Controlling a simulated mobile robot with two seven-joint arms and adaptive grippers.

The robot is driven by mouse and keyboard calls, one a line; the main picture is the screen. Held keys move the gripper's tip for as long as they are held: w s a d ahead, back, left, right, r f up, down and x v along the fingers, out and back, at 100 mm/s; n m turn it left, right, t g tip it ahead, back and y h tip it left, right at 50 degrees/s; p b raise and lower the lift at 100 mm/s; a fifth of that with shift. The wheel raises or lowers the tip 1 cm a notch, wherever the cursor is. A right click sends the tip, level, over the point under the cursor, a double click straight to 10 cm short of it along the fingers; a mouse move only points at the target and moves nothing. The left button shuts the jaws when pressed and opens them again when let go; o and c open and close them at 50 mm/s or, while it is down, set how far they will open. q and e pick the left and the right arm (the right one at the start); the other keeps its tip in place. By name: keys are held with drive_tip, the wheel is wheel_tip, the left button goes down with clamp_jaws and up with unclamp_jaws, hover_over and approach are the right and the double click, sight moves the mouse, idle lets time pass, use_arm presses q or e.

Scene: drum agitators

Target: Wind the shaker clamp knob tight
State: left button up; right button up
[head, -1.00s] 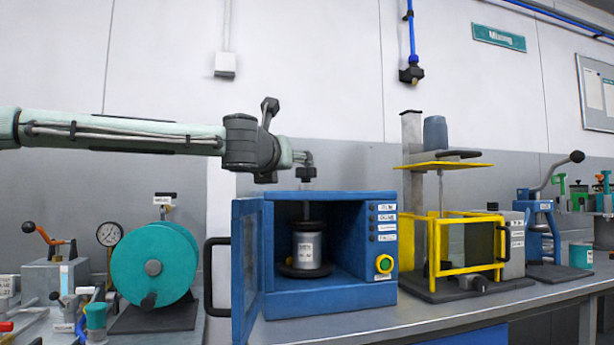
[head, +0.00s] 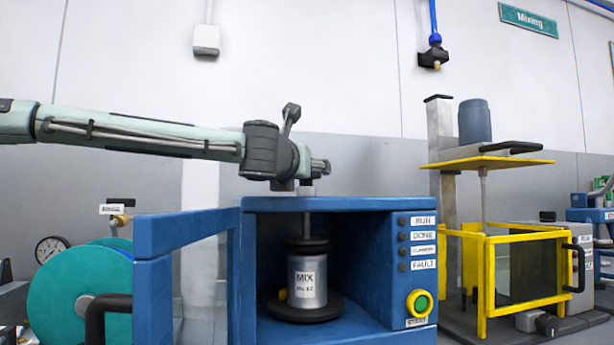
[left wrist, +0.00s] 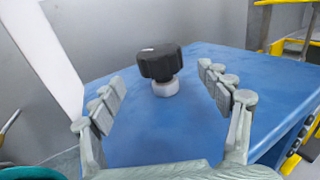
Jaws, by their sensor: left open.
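The blue shaker (head: 345,205) stands on the bench with its door swung open to the left. A silver MIX can (head: 307,280) sits inside between dark clamp plates, under a vertical spindle. The black clamp knob (left wrist: 160,62) stands upright on a pale collar on the shaker's blue top. In the head view only the collar (head: 307,190) shows clearly; my gripper largely hides the knob. My left gripper (head: 319,167) is low over the top. In the left wrist view its open fingers (left wrist: 160,80) lie either side of the knob, which looks slightly beyond the tips, with gaps on both sides.
The open door (head: 187,240) juts forward at the left. A teal drum (head: 85,295) and a gauge stand beyond it. A yellow-framed mixer (head: 484,228) with a tall column stands to the right. The shaker's top around the knob is clear.

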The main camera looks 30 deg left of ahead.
use_arm(q)
drive_tip(key=p+x, duration=0.1)
drive_tip(key=x, duration=0.6)
drive_tip(key=shift+w+a+r, duration=0.1)
drive_tip(key=shift+w+a, duration=0.05)
drive_tip(key=shift+w, duration=0.1)
use_arm(e)
drive_tip(key=shift+g, duration=0.3)
drive_tip(key=s+f, duration=0.1)
drive_tip(key=f, duration=0.1)
drive_tip(key=s+d+f, duration=0.1)
drive_tip(key=f, duration=0.1)
drive_tip(key=shift+s, duration=0.3)
use_arm(q)
drive_tip(key=c, duration=1.2)
drive_tip(key=shift+m+h, duration=0.3)
drive_tip(key=shift+h, duration=0.1)
